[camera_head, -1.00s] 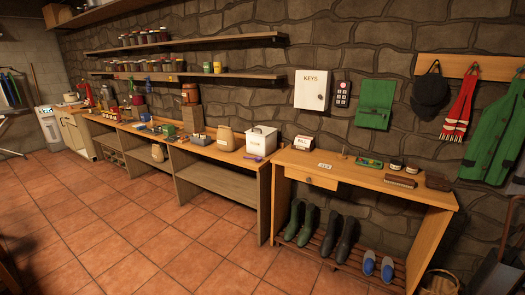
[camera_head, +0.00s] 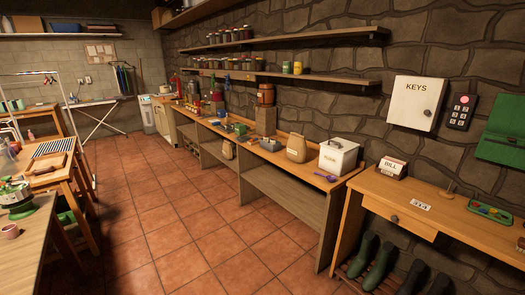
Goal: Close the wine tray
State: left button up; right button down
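I cannot pick out the wine tray for certain. The far section of the long wooden workbench (camera_head: 282,157) along the stone wall has dark openings low down, too small to tell what they hold. Neither of my grippers shows in the head view.
A side table with a drawer (camera_head: 395,218) stands at the right, with boots (camera_head: 380,262) below it. Wooden tables (camera_head: 50,232) line the left side. The tiled floor (camera_head: 165,215) between is clear. A white appliance (camera_head: 148,115) stands at the back.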

aim_at(244, 138)
jog(key=i+j+u, duration=0.1)
jog(key=i+u, duration=0.6)
jog(key=u, duration=0.2)
jog(key=i+u, duration=0.35)
jog(key=i, duration=1.3)
jog(key=i+z, duration=0.25)
jog(key=i, duration=0.5)
jog(key=i+j+z, duration=0.15)
jog(key=i+z, duration=0.15)
jog(key=i, duration=0.4)
